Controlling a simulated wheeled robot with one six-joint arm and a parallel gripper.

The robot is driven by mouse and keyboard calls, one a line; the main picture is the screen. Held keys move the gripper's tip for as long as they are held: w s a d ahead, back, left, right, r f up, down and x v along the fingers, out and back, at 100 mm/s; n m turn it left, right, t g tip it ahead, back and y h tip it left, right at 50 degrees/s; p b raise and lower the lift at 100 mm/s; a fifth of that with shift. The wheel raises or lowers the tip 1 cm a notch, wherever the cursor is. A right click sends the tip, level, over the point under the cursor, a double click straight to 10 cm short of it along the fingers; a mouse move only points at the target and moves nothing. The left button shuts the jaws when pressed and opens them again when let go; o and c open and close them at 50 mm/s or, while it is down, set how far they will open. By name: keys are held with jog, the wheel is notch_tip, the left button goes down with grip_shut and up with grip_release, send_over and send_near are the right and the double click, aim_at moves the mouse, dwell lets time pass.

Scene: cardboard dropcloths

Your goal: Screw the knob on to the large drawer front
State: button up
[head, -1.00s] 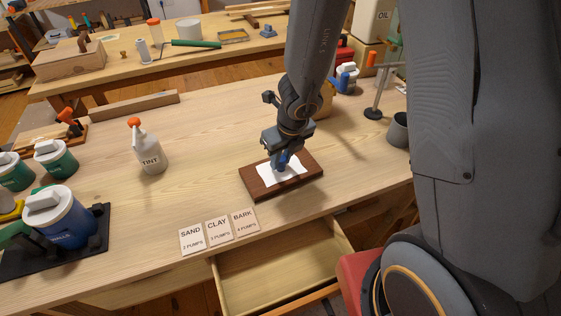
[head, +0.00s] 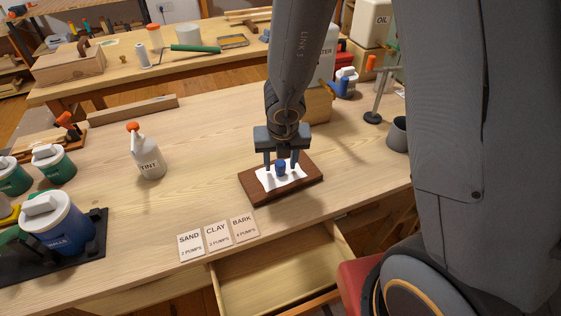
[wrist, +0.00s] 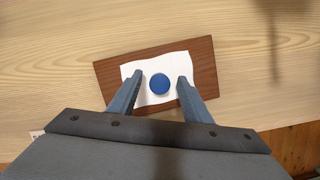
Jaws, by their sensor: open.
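A blue round knob (head: 280,168) stands on a white sheet (head: 265,181) that lies on a dark brown wooden board (head: 289,193), on the bench top. The wrist view shows the knob (wrist: 159,84) from above, near the middle of the sheet (wrist: 147,66) and board (wrist: 205,75). My gripper (head: 280,164) points down over the board, its jaws open. One finger is on each side of the knob, with a gap on both sides. In the wrist view my gripper (wrist: 160,79) is roughly centred on it. What is under the knob is hidden.
An open, empty drawer (head: 275,272) juts from the bench front. Three cards (head: 217,236) lie front-left of the board. A TINT bottle (head: 147,155) stands left, a grey cup (head: 396,134) and metal stand (head: 374,100) right. The bench around the board is clear.

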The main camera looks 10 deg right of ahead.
aim_at(281, 179)
jog(key=p+v, duration=0.5)
jog(key=v, duration=0.2)
jog(key=shift+p, duration=0.35)
